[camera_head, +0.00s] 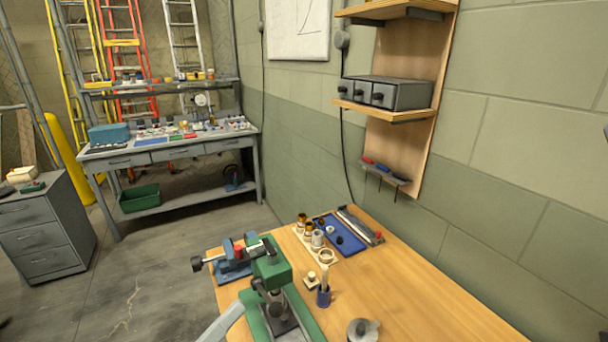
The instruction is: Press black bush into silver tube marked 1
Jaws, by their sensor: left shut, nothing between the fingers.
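A green arbor press (271,266) stands on the wooden bench. A light grey arm comes in from the bottom left, and my left gripper (244,304) at its end is shut and empty beside the press. Its fingers blend with dark press parts. A silver tube (317,240) stands in a pale rack (312,250) with brass-coloured pieces and a ring. The marking 1 is too small to read. Small black pieces, possibly bushes (339,240), lie by a blue tray (350,247). My right gripper is not in view.
A blue vise (233,268) with a red part sits left of the press. The bench's right side is clear, with a wall behind.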

